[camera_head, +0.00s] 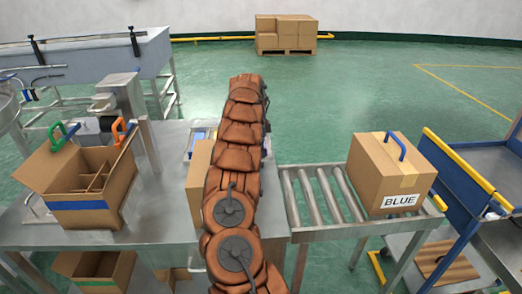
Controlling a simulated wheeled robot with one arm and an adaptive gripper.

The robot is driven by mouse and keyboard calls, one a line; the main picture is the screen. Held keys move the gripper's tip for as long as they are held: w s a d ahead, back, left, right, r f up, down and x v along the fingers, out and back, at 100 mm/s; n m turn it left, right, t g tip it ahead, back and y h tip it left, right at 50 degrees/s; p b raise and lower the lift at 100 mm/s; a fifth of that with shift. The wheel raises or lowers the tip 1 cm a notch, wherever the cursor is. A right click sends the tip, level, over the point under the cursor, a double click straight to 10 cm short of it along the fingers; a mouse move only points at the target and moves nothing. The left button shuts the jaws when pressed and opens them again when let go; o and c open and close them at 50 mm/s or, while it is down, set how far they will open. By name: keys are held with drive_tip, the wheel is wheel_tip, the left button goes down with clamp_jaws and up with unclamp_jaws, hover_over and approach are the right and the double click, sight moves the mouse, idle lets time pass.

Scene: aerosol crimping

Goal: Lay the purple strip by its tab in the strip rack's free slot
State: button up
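I cannot make out a purple strip or its tab in this view. A small grey tray-like thing (189,145) with blue and yellow pieces stands on the steel table, left of my arm. It is partly hidden behind my arm and a cardboard box, and I cannot tell whether it is the strip rack. No free slot shows. My copper-coloured arm rises through the middle of the picture, and my gripper does not show.
An open divided carton (85,205) with green and orange handles stands on the steel table (150,215) at left. A plain box (198,185) stands beside my arm. At right, a carton marked BLUE (385,178) sits on the roller conveyor (318,198), near a blue cart (452,185).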

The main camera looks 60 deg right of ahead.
drive_tip(key=shift+r, duration=0.15)
drive_tip(key=shift+w+a+r, duration=0.1)
drive_tip(key=shift+w+r, duration=0.05)
drive_tip(key=shift+r, duration=1.4)
drive_tip(key=shift+w+a+r, duration=0.1)
drive_tip(key=shift+w+r, duration=0.05)
drive_tip(key=shift+r, duration=1.4)
drive_tip(key=r+p, duration=0.1)
drive_tip(key=r, duration=0.1)
drive_tip(key=r+p, duration=0.1)
drive_tip(key=r, duration=0.1)
drive_tip(key=r+p, duration=0.1)
drive_tip(key=p, duration=0.1)
drive_tip(key=shift+w+a+r, duration=0.25)
drive_tip(key=shift+r, duration=0.15)
drive_tip(key=shift+w+a, duration=0.1)
